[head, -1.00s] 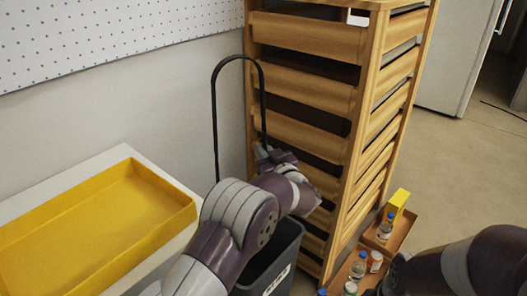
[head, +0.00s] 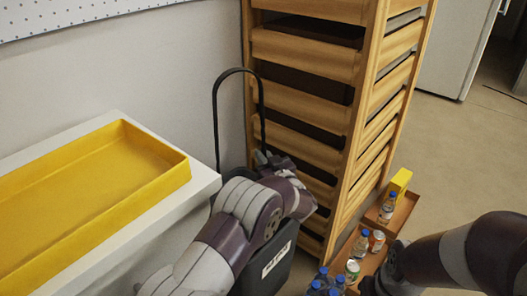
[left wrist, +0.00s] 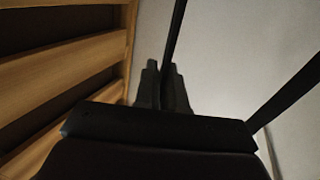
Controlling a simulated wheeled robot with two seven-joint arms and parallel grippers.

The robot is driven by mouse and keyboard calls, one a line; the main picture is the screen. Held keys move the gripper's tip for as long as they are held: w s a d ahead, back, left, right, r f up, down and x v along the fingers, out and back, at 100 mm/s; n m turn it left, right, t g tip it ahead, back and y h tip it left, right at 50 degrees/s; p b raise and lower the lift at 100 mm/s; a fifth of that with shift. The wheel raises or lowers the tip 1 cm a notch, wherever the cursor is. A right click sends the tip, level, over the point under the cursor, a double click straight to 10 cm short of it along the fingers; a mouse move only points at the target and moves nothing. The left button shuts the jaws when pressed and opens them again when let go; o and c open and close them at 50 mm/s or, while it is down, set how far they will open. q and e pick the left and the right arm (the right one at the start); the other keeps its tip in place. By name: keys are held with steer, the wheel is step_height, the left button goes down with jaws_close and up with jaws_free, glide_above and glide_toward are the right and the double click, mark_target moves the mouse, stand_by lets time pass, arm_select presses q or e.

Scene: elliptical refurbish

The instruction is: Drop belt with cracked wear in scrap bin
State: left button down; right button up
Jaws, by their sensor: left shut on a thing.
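The belt is a thin black loop (head: 237,71) standing up as an arch in the head view. My left gripper (head: 264,158) is shut on its right strand, above the dark scrap bin (head: 270,264) with a white label. My arm covers much of the bin's opening, and the belt's lower end is hidden. In the left wrist view, the fingers (left wrist: 162,85) pinch one black strand, and the other belt strand (left wrist: 290,95) crosses at the right. Cracks cannot be made out. My right arm is at the lower right; its fingers cannot be made out.
A tall wooden rack (head: 310,105) stands just behind the bin. A yellow tray (head: 90,190) lies on a white table (head: 205,182) at the left. Low brown trays (head: 405,212) with several bottles and a yellow box (head: 400,183) are at the right, near my right arm.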

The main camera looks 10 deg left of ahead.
arm_select(q)
step_height(320, 180, down, 9)
steer(key=b, duration=0.4)
steer(key=shift+f+b, duration=0.15)
steer(key=shift+b, duration=0.15)
steer(key=c, duration=1.1)
jaws_free()
steer(key=shift+f, duration=0.1)
steer(key=shift+c, duration=0.2)
steer(key=shift+s+f, duration=0.1)
steer(key=g+p, duration=0.1)
steer(key=p, duration=0.2)
steer(key=s+r+g+h+p, duration=0.1)
steer(key=p, duration=0.3)
steer(key=d+g+h+p, duration=0.1)
steer(key=p, duration=0.3)
steer(key=shift+s+r+g, duration=0.25)
steer(key=shift+r+g, duration=0.05)
steer(key=shift+g, duration=0.1)
